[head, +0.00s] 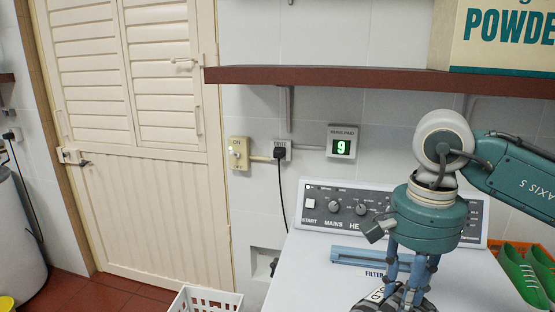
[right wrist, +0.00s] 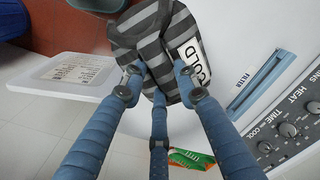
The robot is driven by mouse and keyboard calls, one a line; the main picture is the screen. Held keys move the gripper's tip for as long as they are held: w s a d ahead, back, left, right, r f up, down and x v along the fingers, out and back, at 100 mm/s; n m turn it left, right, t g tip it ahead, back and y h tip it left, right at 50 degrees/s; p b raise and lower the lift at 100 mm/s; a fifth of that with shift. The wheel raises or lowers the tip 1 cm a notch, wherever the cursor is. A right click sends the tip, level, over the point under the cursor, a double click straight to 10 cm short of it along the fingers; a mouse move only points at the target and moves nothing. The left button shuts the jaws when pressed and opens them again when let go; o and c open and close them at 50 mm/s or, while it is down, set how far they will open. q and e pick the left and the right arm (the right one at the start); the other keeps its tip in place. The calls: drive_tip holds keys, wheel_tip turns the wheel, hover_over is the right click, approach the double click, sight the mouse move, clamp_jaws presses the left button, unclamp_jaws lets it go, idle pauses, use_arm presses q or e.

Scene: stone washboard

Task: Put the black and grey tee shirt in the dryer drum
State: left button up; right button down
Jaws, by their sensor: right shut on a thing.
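The black and grey striped tee shirt (right wrist: 160,45) hangs bunched from my right gripper (right wrist: 160,90), whose blue fingers are shut on it; a white patch with dark letters shows on it. In the head view, the tee shirt (head: 388,302) shows at the bottom edge, below my right gripper (head: 408,285), near the front of the dryer top. The white dryer (head: 320,255) has a control panel at its back. A white panel with a paper label (right wrist: 62,82), apparently its open door, juts out in the right wrist view. The drum opening is hidden. My left gripper is out of view.
A blue filter slot (head: 368,258) lies on the dryer top. Green shoes (head: 525,275) stand on an orange thing at the right. A brown shelf (head: 370,78) carries a powder box (head: 500,35) above. A white basket (head: 207,300) is left of the dryer.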

drive_tip(key=n, duration=0.2)
drive_tip(key=s+a+f+n, duration=0.1)
drive_tip(key=n, duration=0.1)
drive_tip(key=s+a+n, duration=0.1)
drive_tip(key=n, duration=0.1)
drive_tip(key=shift+s+f, duration=0.15)
drive_tip(key=f+n, duration=0.1)
drive_tip(key=f, duration=0.1)
drive_tip(key=s+f+n, duration=0.1)
drive_tip(key=f+n, duration=0.1)
drive_tip(key=f, duration=0.1)
drive_tip(key=s+f+n, duration=0.1)
drive_tip(key=f, duration=0.2)
drive_tip(key=shift+s, duration=0.1)
